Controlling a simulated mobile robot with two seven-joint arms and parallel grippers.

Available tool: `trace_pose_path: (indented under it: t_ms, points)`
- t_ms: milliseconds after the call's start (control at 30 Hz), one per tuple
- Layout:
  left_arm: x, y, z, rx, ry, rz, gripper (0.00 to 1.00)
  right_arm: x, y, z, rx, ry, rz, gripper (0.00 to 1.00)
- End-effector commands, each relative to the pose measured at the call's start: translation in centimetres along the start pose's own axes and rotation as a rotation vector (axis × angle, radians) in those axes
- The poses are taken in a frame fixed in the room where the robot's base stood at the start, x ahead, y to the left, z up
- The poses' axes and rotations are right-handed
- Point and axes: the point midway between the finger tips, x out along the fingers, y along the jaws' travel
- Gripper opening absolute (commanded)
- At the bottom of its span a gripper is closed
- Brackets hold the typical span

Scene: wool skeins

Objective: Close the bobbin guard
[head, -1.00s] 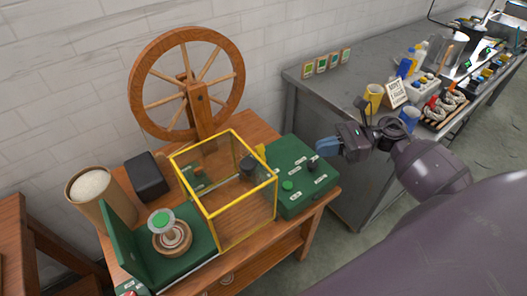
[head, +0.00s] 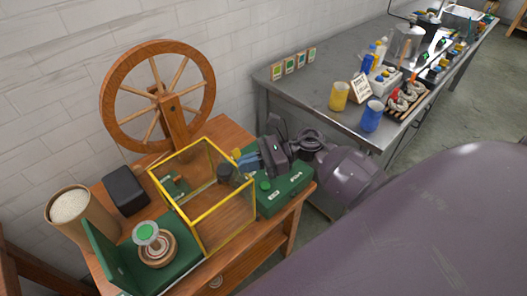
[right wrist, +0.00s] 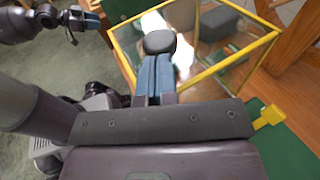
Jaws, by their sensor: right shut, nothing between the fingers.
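The bobbin guard (head: 207,212), a clear box with a yellow frame, stands on the wooden stand. The bobbin (head: 155,245), with a green-topped spindle (head: 147,232), is left of the guard and uncovered. My right gripper (head: 246,163) is shut and empty at the guard's right side; contact is unclear. In the right wrist view its blue fingers (right wrist: 155,78) point at a dark rounded knob (right wrist: 160,42) near the yellow frame (right wrist: 205,72). A dark cylinder (head: 227,173) shows at the guard's right side. My left gripper (right wrist: 88,22) appears only in the wrist view, its jaw state unclear.
A green control box (head: 285,190) lies under my right arm. A spinning wheel (head: 160,95) stands behind, with a black box (head: 125,190) and a tub (head: 75,215) at left.

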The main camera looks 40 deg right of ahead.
Motion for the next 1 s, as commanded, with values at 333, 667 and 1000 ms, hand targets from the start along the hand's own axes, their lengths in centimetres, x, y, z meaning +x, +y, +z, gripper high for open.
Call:
trace_pose_path:
  t_ms: [333,667,1000]
  points:
    - [-0.2,-0.1,-0.3,0.001,0.001,0.0,0.43,1.3,0.0,0.0,0.001,0.001,0.0,0.0]
    - [-0.5,-0.1,0.2,0.001,-0.01,-0.002,0.43,1.7,0.2,0.0,0.0,0.0,0.0,0.0]
    - [-0.4,-0.1,0.3,0.002,-0.01,-0.002,0.43,7.6,3.4,0.8,-0.001,-0.002,0.004,0.0]
